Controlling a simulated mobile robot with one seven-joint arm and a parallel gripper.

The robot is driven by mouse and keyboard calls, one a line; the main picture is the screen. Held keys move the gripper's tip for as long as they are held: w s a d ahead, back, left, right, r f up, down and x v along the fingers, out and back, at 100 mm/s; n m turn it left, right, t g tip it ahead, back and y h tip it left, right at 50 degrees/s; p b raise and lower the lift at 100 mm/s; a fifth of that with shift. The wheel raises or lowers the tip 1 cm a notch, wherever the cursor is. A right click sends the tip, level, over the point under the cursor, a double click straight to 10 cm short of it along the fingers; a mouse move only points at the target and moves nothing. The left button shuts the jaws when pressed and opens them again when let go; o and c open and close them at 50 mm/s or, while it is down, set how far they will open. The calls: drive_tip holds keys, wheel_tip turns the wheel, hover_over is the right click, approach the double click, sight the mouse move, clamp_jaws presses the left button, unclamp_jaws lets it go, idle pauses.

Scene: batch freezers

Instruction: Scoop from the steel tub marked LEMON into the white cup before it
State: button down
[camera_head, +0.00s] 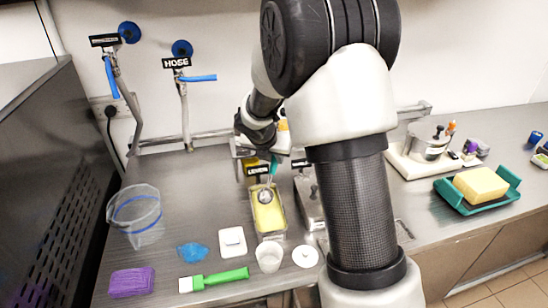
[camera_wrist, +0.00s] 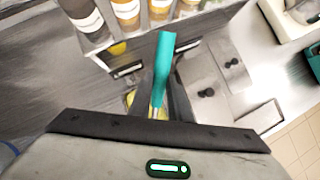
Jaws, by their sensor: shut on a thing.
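The steel tub marked LEMON (camera_head: 271,236) stands on the counter with its top open and yellow contents (camera_head: 268,213) inside. Its black label (camera_head: 257,169) shows at its back end. The white cup (camera_head: 269,259) stands just in front of the tub. My gripper (camera_wrist: 164,100) is shut on the teal handle of a scoop (camera_wrist: 164,62). In the head view the scoop's round steel head (camera_head: 265,195) is over the back part of the yellow contents; I cannot tell whether it touches them. My arm hides part of the gripper in the head view.
A lidded steel tub (camera_head: 308,200) stands close on the right. Around the cup lie a round white lid (camera_head: 305,256), a white square block (camera_head: 232,241) and a green brush (camera_head: 220,277). A clear bucket (camera_head: 137,220) stands left. Bottles (camera_wrist: 126,12) line a shelf behind.

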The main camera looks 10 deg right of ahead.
sight(273, 169)
wheel_tip(273, 169, down, 2)
drive_tip(key=shift+w+f+b, duration=0.1)
drive_tip(key=shift+b, duration=0.7)
drive_tip(key=f+b, duration=0.2)
drive_tip(key=b, duration=0.1)
drive_tip(key=s+f+b, duration=0.1)
drive_tip(key=shift+s+a+f, duration=0.1)
drive_tip(key=shift+a+f, duration=0.15)
drive_tip(key=shift+a, duration=0.1)
drive_tip(key=shift+s+a+r+b, duration=0.1)
drive_tip(key=shift+s+a+b, duration=0.4)
drive_tip(key=shift+s, duration=0.2)
drive_tip(key=shift+s+a+f+b, duration=0.1)
drive_tip(key=shift+s+a+b, duration=0.25)
drive_tip(key=shift+s+b, duration=0.3)
drive_tip(key=shift+s+a+r+b, duration=0.1)
drive_tip(key=shift+s+a+b, duration=0.4)
drive_tip(key=shift+s, duration=0.2)
drive_tip(key=shift+d+r+p, duration=0.15)
drive_tip(key=shift+r+p, duration=0.15)
drive_tip(key=shift+p, duration=0.4)
drive_tip(key=shift+w+d+f+g+p, duration=0.1)
drive_tip(key=shift+w+f+g+p, duration=0.15)
drive_tip(key=shift+p, duration=0.6)
drive_tip(key=p, duration=0.3)
drive_tip(key=shift+w+d+f+g+y, duration=0.1)
drive_tip(key=shift+w+d+g+y, duration=0.05)
drive_tip(key=shift+g+y, duration=0.15)
